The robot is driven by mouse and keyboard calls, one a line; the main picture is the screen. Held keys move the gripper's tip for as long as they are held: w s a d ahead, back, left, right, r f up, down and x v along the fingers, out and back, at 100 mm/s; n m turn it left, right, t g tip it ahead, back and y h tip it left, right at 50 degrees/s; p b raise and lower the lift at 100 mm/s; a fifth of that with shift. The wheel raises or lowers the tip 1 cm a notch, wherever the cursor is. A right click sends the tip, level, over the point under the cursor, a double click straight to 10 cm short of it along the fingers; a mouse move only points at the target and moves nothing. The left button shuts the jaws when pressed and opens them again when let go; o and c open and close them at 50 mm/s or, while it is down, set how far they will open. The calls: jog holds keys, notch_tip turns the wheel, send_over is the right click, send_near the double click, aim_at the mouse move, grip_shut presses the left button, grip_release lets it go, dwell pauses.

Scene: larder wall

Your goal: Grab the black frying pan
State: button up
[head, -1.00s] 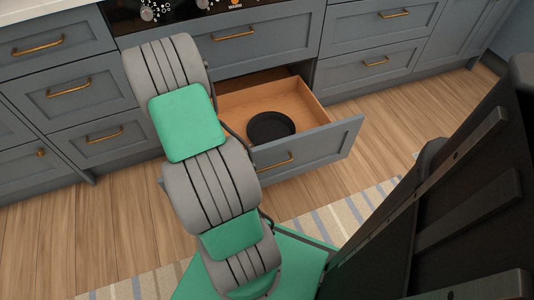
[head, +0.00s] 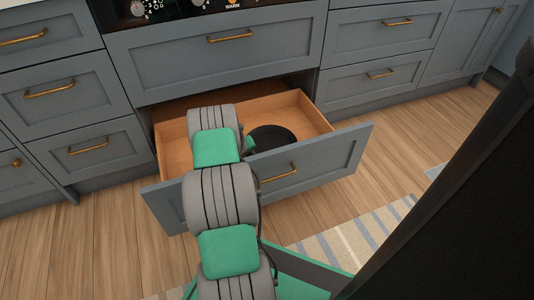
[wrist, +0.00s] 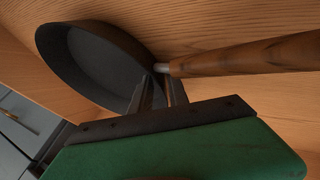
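The black frying pan (head: 272,138) lies inside the open drawer, partly hidden behind my arm in the head view. In the wrist view the pan (wrist: 95,62) is at the upper left, and its wooden handle (wrist: 245,56) runs to the right edge. My gripper (wrist: 160,82) is at the place where the handle meets the pan. Its two fingers stand apart with a gap between them, so it looks open. Whether the fingers touch the pan or handle cannot be told. In the head view the fingers are hidden by my arm.
The wooden drawer (head: 290,100) is pulled out, and its grey front (head: 330,163) with a brass handle stands before my arm. Closed drawers flank it on both sides. A striped rug (head: 350,240) lies on the wooden floor.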

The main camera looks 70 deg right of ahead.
jog(key=shift+c, duration=0.2)
grip_shut()
dwell(1.1)
